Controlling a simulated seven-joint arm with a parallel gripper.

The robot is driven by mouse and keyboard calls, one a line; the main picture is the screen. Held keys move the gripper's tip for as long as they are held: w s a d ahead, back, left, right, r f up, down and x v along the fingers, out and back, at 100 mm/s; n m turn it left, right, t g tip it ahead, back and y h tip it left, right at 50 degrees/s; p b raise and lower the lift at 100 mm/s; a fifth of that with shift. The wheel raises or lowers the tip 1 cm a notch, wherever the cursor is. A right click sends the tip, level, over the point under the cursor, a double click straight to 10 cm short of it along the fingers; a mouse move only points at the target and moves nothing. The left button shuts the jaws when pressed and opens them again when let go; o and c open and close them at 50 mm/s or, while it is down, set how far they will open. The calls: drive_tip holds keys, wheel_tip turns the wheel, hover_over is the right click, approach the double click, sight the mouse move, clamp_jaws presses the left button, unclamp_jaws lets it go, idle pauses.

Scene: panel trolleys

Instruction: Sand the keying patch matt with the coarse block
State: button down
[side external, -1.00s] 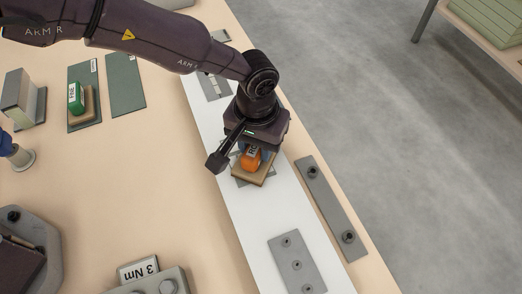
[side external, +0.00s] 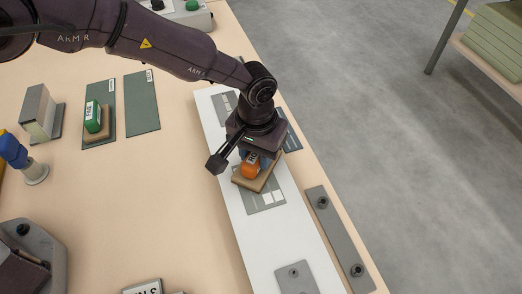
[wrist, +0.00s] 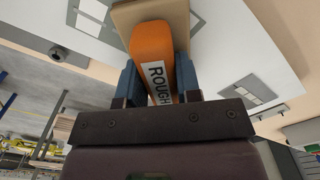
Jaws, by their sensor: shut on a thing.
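The coarse block has a tan base (side external: 243,181) and an orange handle (side external: 250,168); in the wrist view the handle (wrist: 152,45) is labelled "ROUGH". My gripper (wrist: 157,85) is shut on the handle, with a blue finger on each side. The block is over a grey patch (side external: 262,207) on the long white panel (side external: 240,225), covering its far part. Pale squares show on the uncovered near part. In the wrist view the patch (wrist: 97,12) shows beside the base. Whether the base touches the patch I cannot tell.
A green-handled block (side external: 92,115) stands on a dark green sheet at left; another green sheet (side external: 142,103) lies beside it. A grey bar with knobs (side external: 338,235) lies right of the panel. A grey plate (side external: 296,278) sits on its near end.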

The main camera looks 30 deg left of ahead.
drive_tip(key=shift+s+a+r, duration=0.1)
drive_tip(key=shift+s+a, duration=0.95)
drive_tip(key=shift+s, duration=0.05)
drive_tip(key=shift+s+d, duration=2.3)
drive_tip(key=shift+d, duration=0.1)
drive_tip(key=shift+r, duration=2.45)
